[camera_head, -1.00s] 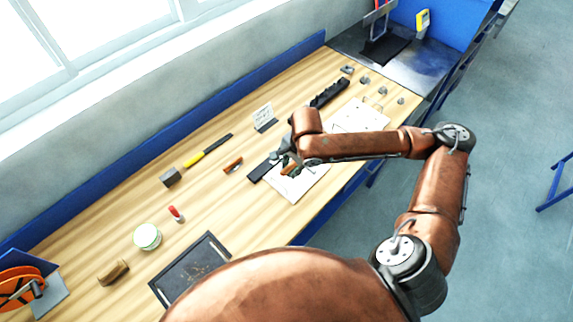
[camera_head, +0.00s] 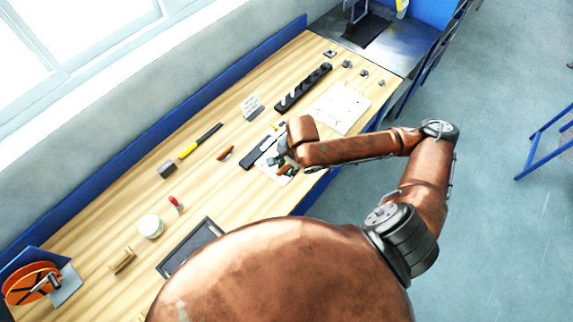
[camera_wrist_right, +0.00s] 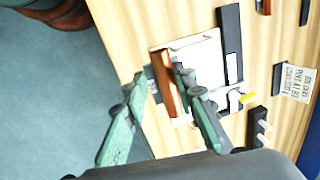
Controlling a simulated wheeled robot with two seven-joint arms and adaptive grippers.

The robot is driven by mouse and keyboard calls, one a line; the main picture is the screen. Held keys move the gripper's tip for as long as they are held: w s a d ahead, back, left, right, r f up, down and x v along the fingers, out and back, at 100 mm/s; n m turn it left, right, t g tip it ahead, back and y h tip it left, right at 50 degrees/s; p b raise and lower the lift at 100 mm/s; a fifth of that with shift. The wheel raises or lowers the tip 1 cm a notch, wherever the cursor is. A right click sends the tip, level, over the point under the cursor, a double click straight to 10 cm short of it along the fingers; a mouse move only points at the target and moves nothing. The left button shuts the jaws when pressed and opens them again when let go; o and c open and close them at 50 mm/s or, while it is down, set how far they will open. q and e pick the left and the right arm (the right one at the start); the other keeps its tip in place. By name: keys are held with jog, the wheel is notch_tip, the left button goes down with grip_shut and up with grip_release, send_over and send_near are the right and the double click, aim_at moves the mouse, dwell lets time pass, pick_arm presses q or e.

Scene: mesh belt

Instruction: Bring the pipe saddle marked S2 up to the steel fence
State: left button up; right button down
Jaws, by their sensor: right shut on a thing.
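My right gripper (camera_wrist_right: 160,85) is shut on a reddish-brown bar-shaped piece (camera_wrist_right: 165,82), probably the pipe saddle; no S2 mark can be read. A small grey part shows beside it. In the head view the right gripper (camera_head: 285,165) and the brown piece (camera_head: 286,170) are over the near edge of a white sheet (camera_head: 268,168). A long dark flat bar (camera_head: 256,152), likely the steel fence, lies along the sheet's far side; it also shows in the wrist view (camera_wrist_right: 230,40). A gap separates piece and bar. My left gripper is not in view.
A second brown piece (camera_head: 225,153), a yellow-handled tool (camera_head: 200,141), a grey block (camera_head: 167,170) and a text card (camera_head: 251,105) stand on the wooden bench. A black holed rack (camera_head: 303,89) and another white sheet (camera_head: 342,108) lie farther right.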

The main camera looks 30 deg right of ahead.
jog(key=shift+w, duration=0.1)
jog(key=shift+w+d+f+b, duration=0.1)
jog(key=shift+w+d+f, duration=0.1)
jog(key=shift+w+f, duration=1.1)
jog(key=shift+w+d+f+b, duration=0.1)
jog(key=shift+w+d+f, duration=0.15)
jog(key=shift+w+f, duration=1)
jog(key=shift+w+d+f+b, duration=0.1)
jog(key=shift+w+d+f, duration=0.1)
jog(key=shift+w+f, duration=1.05)
jog(key=shift+w+d+f+b, duration=0.15)
jog(key=shift+w+f, duration=0.7)
jog(key=shift+w, duration=0.15)
jog(key=shift+w+d+f+b, duration=0.15)
jog(key=shift+w+f+b, duration=0.05)
jog(key=shift+w+f, duration=0.75)
jog(key=shift+w+d+f+b, duration=0.15)
jog(key=shift+w+f, duration=0.6)
jog(key=shift+w, duration=0.3)
jog(key=shift+s+d+p, duration=0.1)
jog(key=shift+d+p, duration=0.45)
jog(key=shift+p, duration=0.05)
jog(key=c, duration=1.5)
grip_release()
